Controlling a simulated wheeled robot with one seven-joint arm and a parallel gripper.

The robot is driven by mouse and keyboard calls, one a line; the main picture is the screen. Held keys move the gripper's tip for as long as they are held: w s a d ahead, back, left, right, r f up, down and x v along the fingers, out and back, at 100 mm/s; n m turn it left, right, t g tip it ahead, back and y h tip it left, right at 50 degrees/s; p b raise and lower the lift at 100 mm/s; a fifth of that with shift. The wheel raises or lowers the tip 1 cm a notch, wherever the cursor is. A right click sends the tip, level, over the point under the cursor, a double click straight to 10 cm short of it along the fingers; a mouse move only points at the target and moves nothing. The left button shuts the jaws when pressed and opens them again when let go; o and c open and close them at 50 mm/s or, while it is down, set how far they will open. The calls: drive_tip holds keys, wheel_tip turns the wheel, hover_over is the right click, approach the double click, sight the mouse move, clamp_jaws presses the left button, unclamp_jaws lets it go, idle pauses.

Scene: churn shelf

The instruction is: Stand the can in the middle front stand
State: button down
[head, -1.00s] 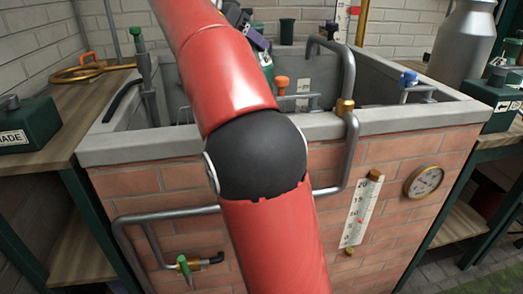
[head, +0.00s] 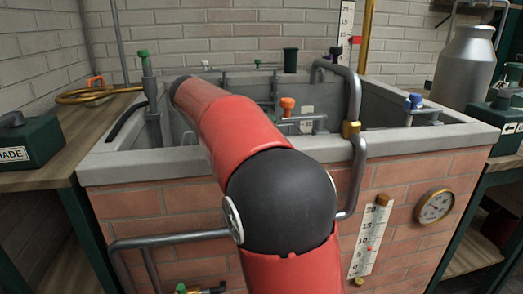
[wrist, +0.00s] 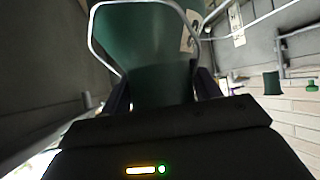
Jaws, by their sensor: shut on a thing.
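The can (wrist: 145,50) is dark green and fills the upper middle of the wrist view, with a metal wire loop around its outline. My gripper (wrist: 163,88) is shut on it, one dark finger on each side. In the head view my red arm reaches over the front wall of the brick basin (head: 140,163), and its far end dips inside. The arm hides the gripper and the can there. Grey metal framework (head: 262,88) shows inside the basin, but I cannot make out the middle front stand.
An orange-topped valve (head: 287,107) and a bent grey pipe (head: 354,90) stand close right of my arm. A blue-handled tap (head: 413,102) is at the basin's right. A milk churn (head: 463,65) stands right.

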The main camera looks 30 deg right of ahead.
drive_tip(key=shift+f, duration=2.05)
drive_tip(key=shift+f+b, duration=0.2)
drive_tip(key=shift+b, duration=0.2)
drive_tip(key=c, duration=0.6)
unclamp_jaws()
drive_tip(key=shift+c, duration=0.2)
drive_tip(key=w+v, duration=0.1)
drive_tip(key=v, duration=1.1)
drive_tip(key=shift+s+r+p, duration=0.15)
drive_tip(key=shift+s+p, duration=0.25)
drive_tip(key=shift+s, duration=0.1)
